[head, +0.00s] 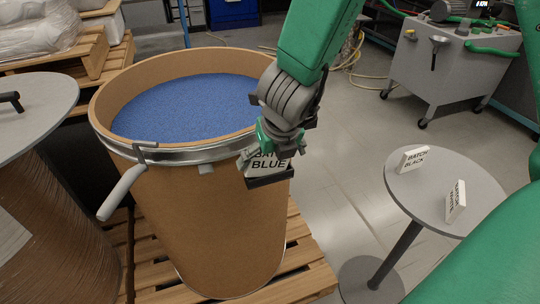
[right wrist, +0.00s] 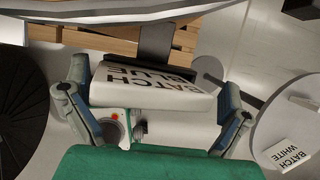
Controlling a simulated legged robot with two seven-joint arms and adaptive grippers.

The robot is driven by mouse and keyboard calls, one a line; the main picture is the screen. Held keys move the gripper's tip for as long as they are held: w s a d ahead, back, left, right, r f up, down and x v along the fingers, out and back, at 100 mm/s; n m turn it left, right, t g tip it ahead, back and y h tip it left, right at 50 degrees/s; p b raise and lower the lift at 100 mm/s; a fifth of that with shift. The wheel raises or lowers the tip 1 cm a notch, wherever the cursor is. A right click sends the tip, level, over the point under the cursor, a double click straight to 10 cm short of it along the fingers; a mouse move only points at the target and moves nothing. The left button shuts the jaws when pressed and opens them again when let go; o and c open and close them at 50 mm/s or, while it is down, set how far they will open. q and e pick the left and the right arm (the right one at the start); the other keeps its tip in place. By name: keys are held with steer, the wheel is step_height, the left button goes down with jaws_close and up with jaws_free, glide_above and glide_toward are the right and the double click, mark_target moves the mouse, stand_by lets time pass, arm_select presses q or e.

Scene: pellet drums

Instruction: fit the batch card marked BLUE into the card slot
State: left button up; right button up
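The batch card marked BLUE (head: 268,163) is at the front right side of the open drum, with its lettering facing out. It also shows in the right wrist view (right wrist: 150,80), between the two fingers. A black ledge-like holder (head: 270,180), apparently the card slot, is on the drum's side directly below the card. Whether the card's lower edge is in it or just above it, I cannot tell. A dark strip (right wrist: 156,40) shows beyond the card in the right wrist view. My left gripper is not in view.
The drum (head: 205,215) holds blue pellets and stands on a wooden pallet (head: 300,285). Its clamp lever (head: 120,192) juts out at left. A grey cart (head: 440,70) stands behind.

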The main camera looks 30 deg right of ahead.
steer(key=shift+w+r, duration=0.1)
steer(key=p+v, duration=0.1)
steer(key=v, duration=0.2)
steer(key=a+p+v, duration=0.1)
steer(key=p+v, duration=0.1)
steer(key=shift+a+r, duration=0.2)
steer(key=shift+r, duration=0.2)
steer(key=p+v, duration=0.4)
steer(key=v, duration=0.2)
steer(key=shift+s+r, duration=0.25)
steer(key=shift+s, duration=0.05)
steer(key=shift+d, duration=0.1)
